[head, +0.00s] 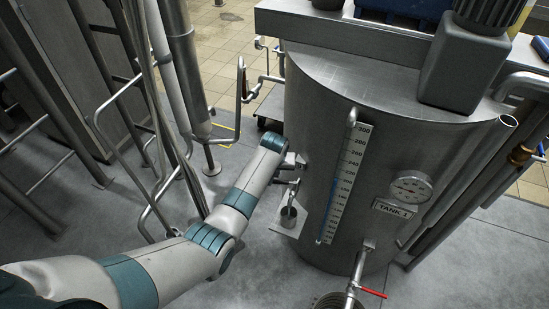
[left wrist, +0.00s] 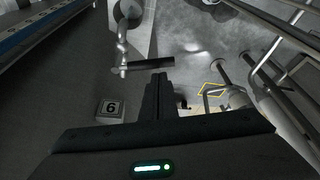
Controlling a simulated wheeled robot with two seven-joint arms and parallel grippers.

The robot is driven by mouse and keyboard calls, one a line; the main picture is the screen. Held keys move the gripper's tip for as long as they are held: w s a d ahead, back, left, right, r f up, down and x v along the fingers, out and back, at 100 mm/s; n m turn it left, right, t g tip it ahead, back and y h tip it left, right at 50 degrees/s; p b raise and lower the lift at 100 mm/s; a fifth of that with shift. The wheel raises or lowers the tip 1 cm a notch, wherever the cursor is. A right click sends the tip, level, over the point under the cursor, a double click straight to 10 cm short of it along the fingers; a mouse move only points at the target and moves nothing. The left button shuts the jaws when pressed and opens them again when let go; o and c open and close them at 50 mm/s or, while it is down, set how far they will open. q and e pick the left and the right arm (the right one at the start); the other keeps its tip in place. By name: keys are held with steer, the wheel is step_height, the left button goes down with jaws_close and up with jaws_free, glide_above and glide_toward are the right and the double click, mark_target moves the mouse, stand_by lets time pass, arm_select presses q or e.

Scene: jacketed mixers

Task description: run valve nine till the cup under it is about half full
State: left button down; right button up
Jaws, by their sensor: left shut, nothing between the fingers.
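A small valve (head: 292,187) sticks out of the left side of the steel tank (head: 400,130). It also shows in the left wrist view (left wrist: 122,45), with a dark bar handle (left wrist: 150,66) running sideways. A tag (left wrist: 112,108) beside it looks like a 6 there; that view appears upside down, so it fits a 9. A metal cup (head: 288,217) stands below the valve; its fill level is too small to tell. My left gripper (head: 291,160) is shut and empty above the valve by the tank wall. In the wrist view its fingertips (left wrist: 160,77) are close to the handle; touching is unclear.
A blue level gauge (head: 337,185) and a dial (head: 411,187) are on the tank front. A red-handled valve (head: 371,292) is at the bottom. Pipes and rails (head: 150,130) crowd the left. Some grey floor (head: 250,265) is clear.

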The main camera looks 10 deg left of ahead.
arm_select(q)
steer(key=b+v, duration=0.1)
steer(key=v, duration=1.4)
steer(key=shift+r+b, duration=0.15)
steer(key=shift+b, duration=0.2)
steer(key=shift+s, duration=0.1)
stand_by(6.0)
